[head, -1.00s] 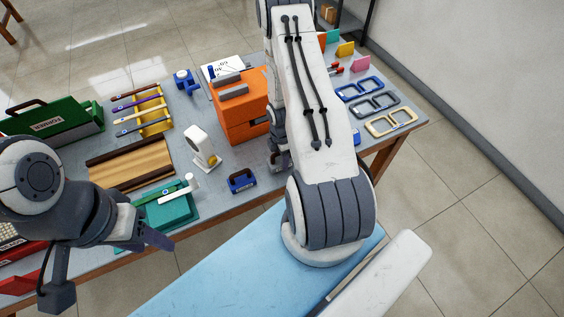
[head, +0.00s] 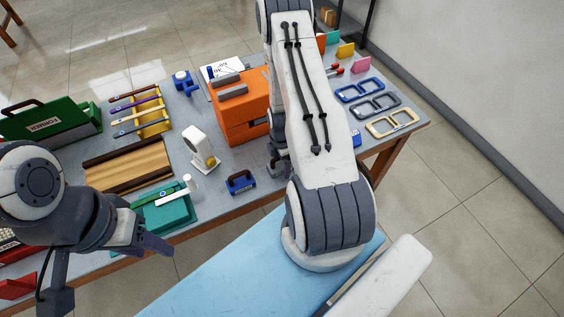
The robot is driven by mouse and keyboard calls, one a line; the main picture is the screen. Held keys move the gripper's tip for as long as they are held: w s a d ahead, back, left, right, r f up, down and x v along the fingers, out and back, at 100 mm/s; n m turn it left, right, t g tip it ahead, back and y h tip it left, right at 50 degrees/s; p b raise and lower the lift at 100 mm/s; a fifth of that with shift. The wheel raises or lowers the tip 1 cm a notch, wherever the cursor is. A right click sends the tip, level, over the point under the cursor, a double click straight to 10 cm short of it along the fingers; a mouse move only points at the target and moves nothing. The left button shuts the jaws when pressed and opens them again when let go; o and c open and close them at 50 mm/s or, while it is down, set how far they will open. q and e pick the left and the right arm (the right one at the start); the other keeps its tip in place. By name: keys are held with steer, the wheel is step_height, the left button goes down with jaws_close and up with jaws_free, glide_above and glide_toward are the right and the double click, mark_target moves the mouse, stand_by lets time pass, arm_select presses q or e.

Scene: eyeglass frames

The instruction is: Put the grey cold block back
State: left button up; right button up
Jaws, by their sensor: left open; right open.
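I cannot make out a grey cold block with certainty. A dark blue block with a dark handle (head: 241,182) stands near the front edge of the table, and a small blue piece (head: 354,137) shows right of my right arm. My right gripper (head: 279,168) is low over the table, right of the blue block and mostly hidden behind my arm; what is between its fingers is hidden. My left gripper (head: 158,244) is open and empty, in front of the table's edge near the teal box (head: 172,212).
An orange machine with grey bars on top (head: 242,112) stands behind the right gripper. A white device (head: 199,150), a yellow rack with tools (head: 152,118), a wooden tray (head: 128,167) and a green case (head: 50,120) fill the left. Eyeglass frames (head: 393,123) lie at right.

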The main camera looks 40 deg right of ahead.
step_height(320, 180, up, 9)
steer(key=p, duration=0.7)
steer(key=shift+f, duration=0.15)
steer(key=shift+r, duration=0.55)
steer(key=shift+r+b, duration=0.6)
steer(key=shift+r, duration=0.6)
steer(key=shift+a+r, duration=0.1)
steer(key=shift+r, duration=0.05)
steer(key=w+a+r+m, duration=0.2)
steer(key=a+r+m, duration=0.1)
steer(key=a+r, duration=1.4)
steer(key=s+a+r+m, duration=0.2)
steer(key=s+a+r, duration=0.3)
steer(key=s, duration=0.4)
steer(key=s+a+r+m+y, duration=0.1)
steer(key=s+a+r+m, duration=0.2)
steer(key=s+a+r, duration=0.3)
steer(key=s+a, duration=0.2)
steer(key=s, duration=0.1)
steer(key=shift+s+a+r, duration=0.15)
steer(key=shift+s+r, duration=0.05)
steer(key=shift+f, duration=0.1)
